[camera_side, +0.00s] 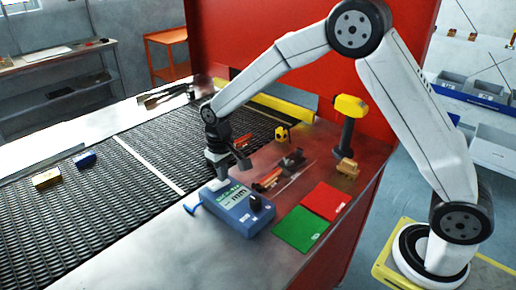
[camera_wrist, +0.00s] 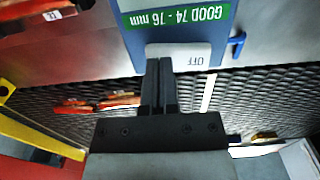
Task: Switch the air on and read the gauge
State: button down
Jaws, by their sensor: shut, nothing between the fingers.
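The blue gauge box (camera_side: 232,217) sits on the metal ledge beside the belt. In the wrist view the box (camera_wrist: 135,34) shows upside down, with a green label (camera_wrist: 175,16) reading "GOOD 74 - 76 mm". A pale switch plate (camera_wrist: 190,53) marked "OFF" is at the box's belt-side edge. In the side view the box's small display is too small to read. My gripper (camera_side: 240,160) is shut and empty behind the box. In the wrist view its fingertips (camera_wrist: 159,62) overlap the plate's edge; I cannot tell whether they touch it.
A blue T-shaped piece (camera_side: 193,208) is beside the box. Green (camera_side: 297,229) and red (camera_side: 326,201) mats lie to its right. A yellow-topped post (camera_side: 349,106) stands behind them. Blue (camera_side: 85,159) and tan (camera_side: 46,179) blocks rest on the mesh belt (camera_side: 75,215).

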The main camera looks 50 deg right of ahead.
jog(key=shift+r, duration=3.55)
jog(key=s+d+f+t, duration=0.1)
jog(key=s+d, duration=0.1)
jog(key=s, duration=0.4)
jog(key=s+d+f, duration=0.2)
jog(key=s+d, duration=0.1)
jog(key=s, duration=0.4)
jog(key=s+d+f+t, duration=0.1)
jog(key=s+d, duration=0.1)
jog(key=s, duration=0.5)
jog(key=shift+d+f+t, duration=0.15)
jog(key=shift+f+t, duration=0.15)
jog(key=shift+f, duration=0.05)
